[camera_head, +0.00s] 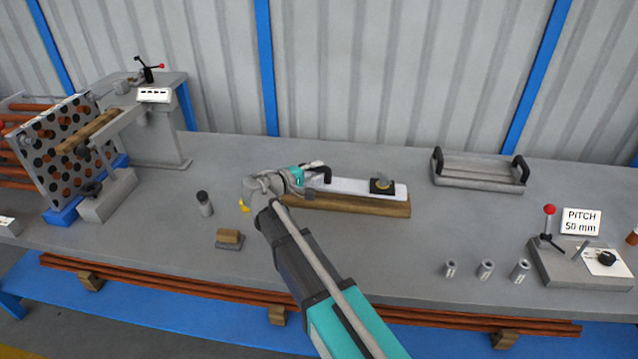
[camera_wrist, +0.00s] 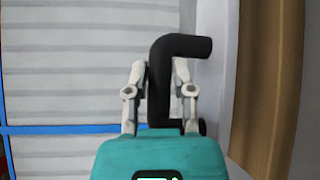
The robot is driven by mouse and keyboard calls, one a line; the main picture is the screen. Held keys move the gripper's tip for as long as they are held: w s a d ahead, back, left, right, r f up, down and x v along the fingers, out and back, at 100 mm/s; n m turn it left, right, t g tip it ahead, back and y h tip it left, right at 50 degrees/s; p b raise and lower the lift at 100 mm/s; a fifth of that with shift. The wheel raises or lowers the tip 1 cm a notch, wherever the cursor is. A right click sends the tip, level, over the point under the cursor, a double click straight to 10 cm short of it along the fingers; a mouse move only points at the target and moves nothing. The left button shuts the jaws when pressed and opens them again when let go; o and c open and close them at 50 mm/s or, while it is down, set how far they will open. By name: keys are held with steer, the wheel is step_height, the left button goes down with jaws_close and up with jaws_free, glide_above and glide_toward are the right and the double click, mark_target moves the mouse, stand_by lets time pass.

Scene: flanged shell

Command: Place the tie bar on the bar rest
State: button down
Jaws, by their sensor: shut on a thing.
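The tie bar appears to be the long pale bar (camera_head: 350,185) with a black handle at its left end and a black block with a yellow top near its right end. My gripper (camera_head: 312,172) is shut on the black handle. In the wrist view the bent handle (camera_wrist: 160,90) is between the fingers. The pale bar (camera_wrist: 212,75) is beside it. A long wooden block (camera_head: 350,205), which looks like the bar rest, lies under or just in front of the bar. I cannot tell if they touch. It also shows in the wrist view (camera_wrist: 268,90).
A grey tray (camera_head: 480,181) with two black handles stands at the back right. Small cylinders (camera_head: 486,269) and a lever fixture (camera_head: 580,265) are at right. A dark-capped cylinder (camera_head: 204,205) and small wooden block (camera_head: 229,237) are at left, near the perforated plate (camera_head: 75,130).

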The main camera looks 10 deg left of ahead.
mark_target(315, 182)
stand_by(0.3)
steer(key=shift+w+a+f+b, duration=0.1)
steer(key=shift+w+f+b, duration=0.25)
steer(key=shift+f+b, duration=1.65)
steer(key=shift+b, duration=0.05)
steer(key=shift+c, duration=2.4)
jaws_free()
steer(key=shift+s+a, duration=0.1)
steer(key=p+v, duration=0.1)
steer(key=v, duration=1)
steer(key=shift+s+a, duration=0.25)
steer(key=shift+a, duration=0.05)
